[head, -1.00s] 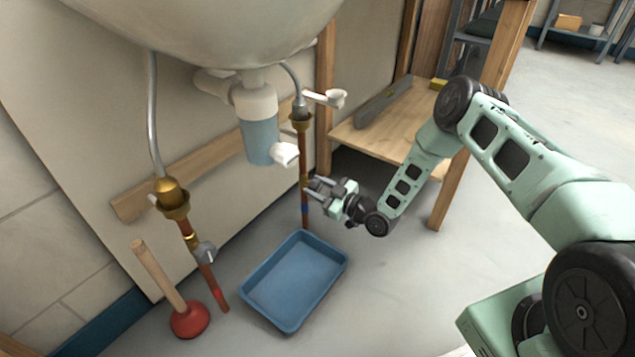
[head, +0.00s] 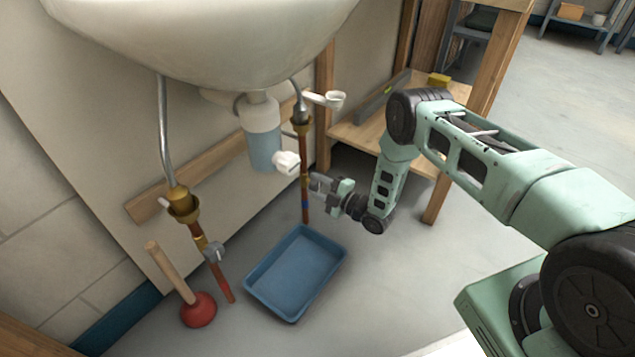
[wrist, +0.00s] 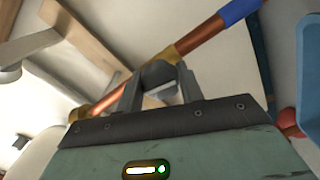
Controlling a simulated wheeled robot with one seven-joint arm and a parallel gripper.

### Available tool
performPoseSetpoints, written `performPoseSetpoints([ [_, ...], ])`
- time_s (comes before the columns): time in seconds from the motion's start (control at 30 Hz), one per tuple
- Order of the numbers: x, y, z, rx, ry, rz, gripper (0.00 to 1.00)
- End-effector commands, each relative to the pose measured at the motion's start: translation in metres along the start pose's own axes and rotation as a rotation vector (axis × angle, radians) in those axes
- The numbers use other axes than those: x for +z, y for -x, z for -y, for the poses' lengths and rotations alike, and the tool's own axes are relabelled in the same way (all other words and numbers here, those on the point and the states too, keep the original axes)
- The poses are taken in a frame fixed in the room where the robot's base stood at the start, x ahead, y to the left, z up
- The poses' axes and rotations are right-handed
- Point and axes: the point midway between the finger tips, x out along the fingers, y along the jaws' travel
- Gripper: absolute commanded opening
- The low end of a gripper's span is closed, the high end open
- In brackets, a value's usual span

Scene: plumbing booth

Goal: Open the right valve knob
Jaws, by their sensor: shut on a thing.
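The right copper pipe (head: 305,155) runs down below the sink, with a brass fitting on top and a blue band low down. My gripper (head: 314,183) is beside this pipe, on its right. In the wrist view my gripper (wrist: 158,92) has its two fingers on either side of the grey right valve knob (wrist: 160,76), shut on it. The knob sits at a brass valve body (wrist: 172,56) on the copper pipe. In the head view the knob is too small and covered to make out. The left valve (head: 214,252) sits on the left pipe, apart from my gripper.
A blue tray (head: 250,283) lies on the floor below the pipes. A red plunger (head: 198,310) leans at the left. The white sink (head: 200,45) and its trap (head: 263,135) hang above. A wooden post (head: 437,200) and shelf stand right of the pipe.

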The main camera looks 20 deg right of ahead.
Motion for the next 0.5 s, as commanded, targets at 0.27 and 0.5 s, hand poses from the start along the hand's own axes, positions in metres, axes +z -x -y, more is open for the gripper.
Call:
performPoseSetpoints([
  [0.27, 0.0009, 0.0018, 0.0008, -0.004, 0.097, 0.003, 0.14],
  [0.5, 0.0013, 0.0016, 0.0010, -0.002, 0.118, 0.004, 0.14],
])
